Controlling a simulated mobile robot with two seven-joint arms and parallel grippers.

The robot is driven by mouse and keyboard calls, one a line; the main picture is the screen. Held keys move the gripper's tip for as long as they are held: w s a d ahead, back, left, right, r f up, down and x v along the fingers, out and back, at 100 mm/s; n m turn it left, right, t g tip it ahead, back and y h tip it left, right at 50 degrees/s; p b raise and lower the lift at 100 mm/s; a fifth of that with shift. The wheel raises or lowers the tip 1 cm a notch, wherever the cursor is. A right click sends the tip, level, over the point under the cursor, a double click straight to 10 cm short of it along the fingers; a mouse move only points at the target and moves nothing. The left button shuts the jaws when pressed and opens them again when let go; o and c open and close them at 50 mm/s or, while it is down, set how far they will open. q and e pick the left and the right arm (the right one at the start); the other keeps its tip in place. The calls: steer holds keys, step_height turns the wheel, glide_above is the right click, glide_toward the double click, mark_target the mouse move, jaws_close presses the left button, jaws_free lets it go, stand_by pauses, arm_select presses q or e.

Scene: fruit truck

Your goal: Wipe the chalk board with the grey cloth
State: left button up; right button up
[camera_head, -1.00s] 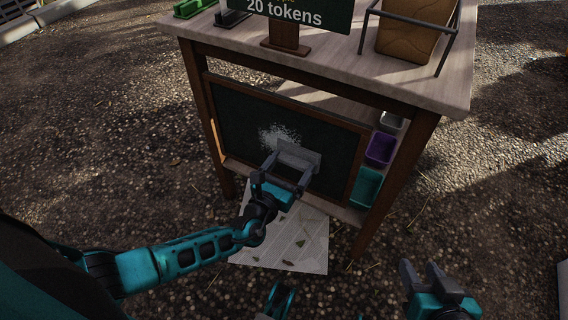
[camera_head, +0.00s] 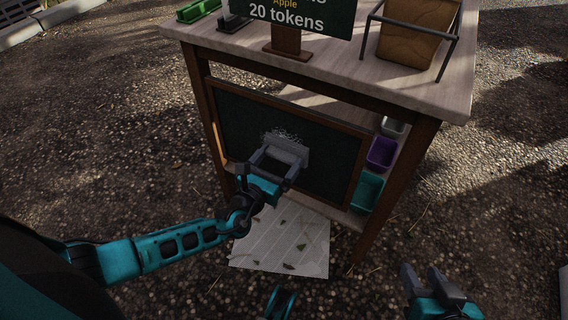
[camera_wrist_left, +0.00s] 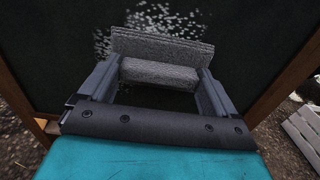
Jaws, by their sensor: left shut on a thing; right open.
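The chalk board (camera_head: 328,158) is a dark panel in a brown wooden frame, set upright in the front of the stand. A patch of white chalk (camera_head: 281,134) shows near its middle, partly hidden by the grey cloth (camera_head: 291,151). My left gripper (camera_head: 281,158) is shut on the cloth and holds it against or very near the board. In the left wrist view the cloth (camera_wrist_left: 162,46) spans the jaws, with chalk specks (camera_wrist_left: 158,17) above and to its left. My right gripper (camera_head: 429,281) is open and empty, low at the right, apart from the stand.
The stand has a light top (camera_head: 330,80) with a token sign (camera_head: 301,24) and a crate-like brown block (camera_head: 417,35). A purple bin (camera_head: 381,153) and a teal bin (camera_head: 367,190) are right of the board. A pale slab (camera_head: 285,243) lies on the gravel below.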

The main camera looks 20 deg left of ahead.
mark_target(266, 153)
arm_select(q)
steer(key=shift+w+a+b, duration=0.1)
steer(key=shift+a+b, duration=0.35)
steer(key=shift+a, duration=1.5)
steer(key=shift+w+a, duration=0.15)
steer(key=shift+a, duration=0.8)
steer(key=shift+w+a, duration=0.15)
steer(key=shift+a, duration=0.75)
steer(key=shift+s+r+p, duration=0.1)
steer(key=shift+r+p, duration=0.8)
steer(key=shift+r, duration=0.15)
steer(key=shift+s+d, duration=0.15)
steer(key=shift+d, duration=2.3)
steer(key=shift+s+d+p, duration=0.15)
steer(key=shift+d+p, duration=0.05)
steer(key=shift+d, duration=1.45)
steer(key=shift+s+d+p, duration=0.1)
steer(key=shift+d+p, duration=0.1)
steer(key=shift+d, duration=1.45)
steer(key=shift+s, duration=0.15)
